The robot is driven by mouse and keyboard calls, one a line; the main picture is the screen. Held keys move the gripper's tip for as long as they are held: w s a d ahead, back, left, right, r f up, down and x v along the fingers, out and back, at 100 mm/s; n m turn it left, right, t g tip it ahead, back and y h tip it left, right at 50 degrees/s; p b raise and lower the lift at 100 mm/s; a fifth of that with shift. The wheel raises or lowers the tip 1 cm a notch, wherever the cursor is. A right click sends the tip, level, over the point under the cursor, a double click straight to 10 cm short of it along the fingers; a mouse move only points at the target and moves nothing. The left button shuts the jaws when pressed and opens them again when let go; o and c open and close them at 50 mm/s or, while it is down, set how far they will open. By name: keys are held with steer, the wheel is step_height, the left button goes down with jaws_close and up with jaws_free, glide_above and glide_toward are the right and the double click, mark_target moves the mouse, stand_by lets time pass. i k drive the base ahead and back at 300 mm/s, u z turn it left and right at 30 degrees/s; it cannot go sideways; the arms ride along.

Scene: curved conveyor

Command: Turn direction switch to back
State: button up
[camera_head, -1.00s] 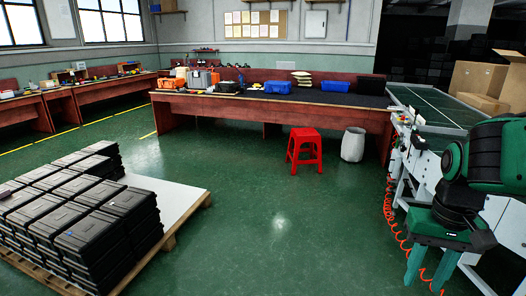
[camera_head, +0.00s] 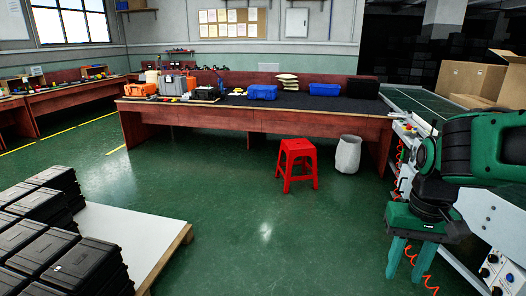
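My gripper (camera_head: 410,262) hangs at the lower right, pointing down. Its two green fingers are apart with nothing between them. The curved conveyor (camera_head: 425,104) has a green top and white side, and it runs along the right edge. A white control panel (camera_head: 503,275) with several small dark knobs or buttons shows at the bottom right corner, to the right of my gripper and apart from it. Which of these is the direction switch, and how it is set, I cannot tell. My arm hides part of the conveyor side.
A red stool (camera_head: 297,165) and a white bin (camera_head: 347,154) stand before the long workbench (camera_head: 200,112). Black cases (camera_head: 35,235) stand on a pallet (camera_head: 150,235) at lower left. Open green floor lies between. Red coiled hose hangs by the conveyor. Cardboard boxes (camera_head: 466,77) sit behind it.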

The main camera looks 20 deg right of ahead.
mark_target(484, 272)
steer(key=z, duration=0.35)
steer(key=i, duration=1.15)
steer(key=z, duration=1.35)
steer(key=i, duration=0.9)
steer(key=z, duration=0.55)
